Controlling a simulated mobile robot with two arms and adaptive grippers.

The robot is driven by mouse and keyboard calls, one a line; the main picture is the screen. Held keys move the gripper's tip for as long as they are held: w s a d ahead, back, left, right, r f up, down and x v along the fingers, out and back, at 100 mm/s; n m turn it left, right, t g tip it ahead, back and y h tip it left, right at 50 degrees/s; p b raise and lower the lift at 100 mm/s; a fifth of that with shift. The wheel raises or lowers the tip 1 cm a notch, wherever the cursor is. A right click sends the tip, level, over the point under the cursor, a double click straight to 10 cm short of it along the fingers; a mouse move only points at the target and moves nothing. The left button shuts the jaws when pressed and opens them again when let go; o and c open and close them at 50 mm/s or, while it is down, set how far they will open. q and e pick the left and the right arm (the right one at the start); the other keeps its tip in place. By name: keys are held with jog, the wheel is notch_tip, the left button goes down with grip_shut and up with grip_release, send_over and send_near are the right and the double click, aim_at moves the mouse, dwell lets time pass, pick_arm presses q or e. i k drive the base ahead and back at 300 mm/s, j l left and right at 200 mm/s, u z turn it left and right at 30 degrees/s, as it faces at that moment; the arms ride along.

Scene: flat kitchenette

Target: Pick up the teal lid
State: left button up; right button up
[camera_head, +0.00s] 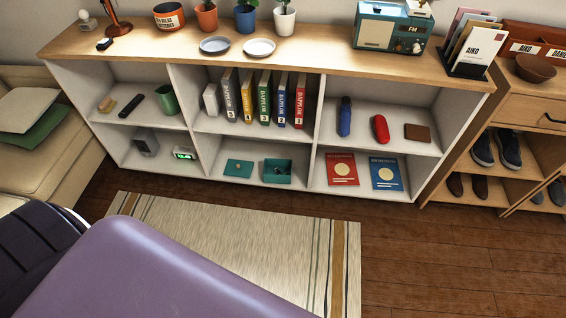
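The teal lid (239,168) lies flat on the bottom shelf of the middle compartment of the low shelf unit. Neither of my grippers is in view.
The white shelf unit has a wooden top (300,52) and upright dividers beside the lid's compartment. Numbered binders (265,98) stand on the shelf above. A striped rug (230,240) lies in front.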

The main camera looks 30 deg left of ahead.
aim_at(235, 168)
jog(key=u, duration=1.25)
